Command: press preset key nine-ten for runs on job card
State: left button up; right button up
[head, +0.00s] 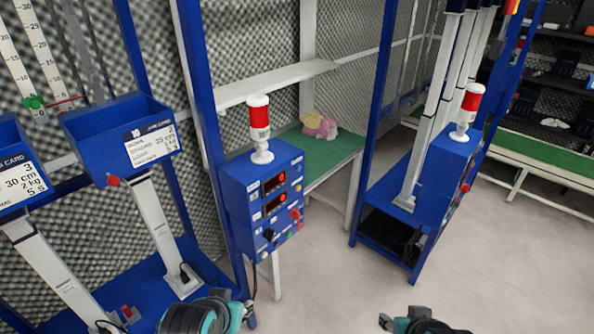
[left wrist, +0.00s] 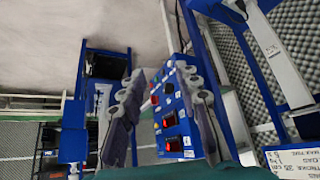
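The blue control box (head: 262,195) stands on a post, with two red-lit displays (head: 274,184), a red knob (head: 294,215), a black knob (head: 268,234) and small buttons on its face. The key labels are too small to read. A white job card (head: 150,146) sits on a blue bin to its left; another card (head: 20,185) at the left edge seems to read 3, 30 cm, 2 kg. My left gripper (head: 207,314) is low, in front of the box; in the left wrist view its fingers (left wrist: 160,108) are apart with the panel (left wrist: 178,125) seen between and beyond them. My right gripper (head: 410,320) is partly cut off at the bottom.
A red and white beacon (head: 260,128) tops the box. Blue frame posts (head: 205,90) rise beside it. A second blue station (head: 440,185) with a beacon stands at right. A green-topped table (head: 335,155) is behind. Pale floor (head: 320,270) between the stations is clear.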

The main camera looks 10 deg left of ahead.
dwell(0.4)
pick_arm(q)
grip_shut()
dwell(1.1)
